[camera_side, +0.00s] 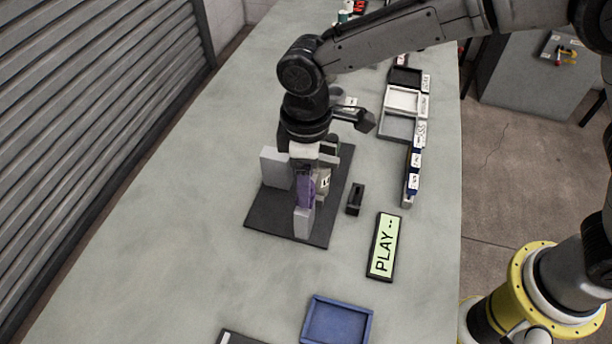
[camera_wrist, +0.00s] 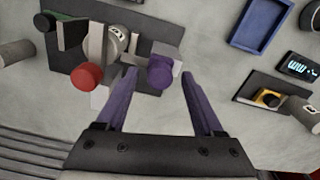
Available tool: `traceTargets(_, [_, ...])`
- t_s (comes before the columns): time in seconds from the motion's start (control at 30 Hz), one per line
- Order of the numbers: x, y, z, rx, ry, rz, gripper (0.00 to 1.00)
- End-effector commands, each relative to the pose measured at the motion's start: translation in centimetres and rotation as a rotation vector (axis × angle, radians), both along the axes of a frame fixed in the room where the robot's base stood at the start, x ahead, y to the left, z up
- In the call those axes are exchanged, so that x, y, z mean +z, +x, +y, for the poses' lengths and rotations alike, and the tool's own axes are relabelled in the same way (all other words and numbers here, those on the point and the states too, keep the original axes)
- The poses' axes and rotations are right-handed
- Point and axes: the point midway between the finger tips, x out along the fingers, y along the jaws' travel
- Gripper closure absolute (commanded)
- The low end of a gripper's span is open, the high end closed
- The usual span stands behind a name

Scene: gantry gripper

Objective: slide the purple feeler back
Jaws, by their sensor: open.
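The purple feeler (camera_wrist: 160,72) shows in the wrist view as a round purple end in front of a pale grey block (camera_wrist: 168,52). My gripper (camera_wrist: 160,76) is open, with one purple finger on each side of the feeler. The left finger looks close to it and the right one has a wider gap; I cannot tell whether either touches. In the side view my gripper (camera_side: 307,194) is low over the fixture on the dark base plate (camera_side: 262,214). The feeler cannot be told apart from the purple finger there.
A red round end (camera_wrist: 87,76) is left of my fingers in the wrist view, near a marked grey dial (camera_wrist: 117,38). In the side view, a tall pale block (camera_side: 276,167), a small black holder (camera_side: 355,199), a PLAY display (camera_side: 383,248) and a blue tray (camera_side: 337,322) stand around.

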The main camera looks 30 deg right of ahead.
Motion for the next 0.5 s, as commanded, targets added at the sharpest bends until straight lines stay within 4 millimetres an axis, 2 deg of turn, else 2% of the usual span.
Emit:
traceTargets(0.07, [0.01, 0.0, 0.0, 0.0, 0.0, 0.0, 0.31])
traceTargets(0.43, [0.06, 0.02, 0.01, 0.0, 0.001, -0.001, 0.97])
traceTargets(0.5, [0.06, 0.02, 0.01, 0.0, 0.001, -0.001, 1.0])
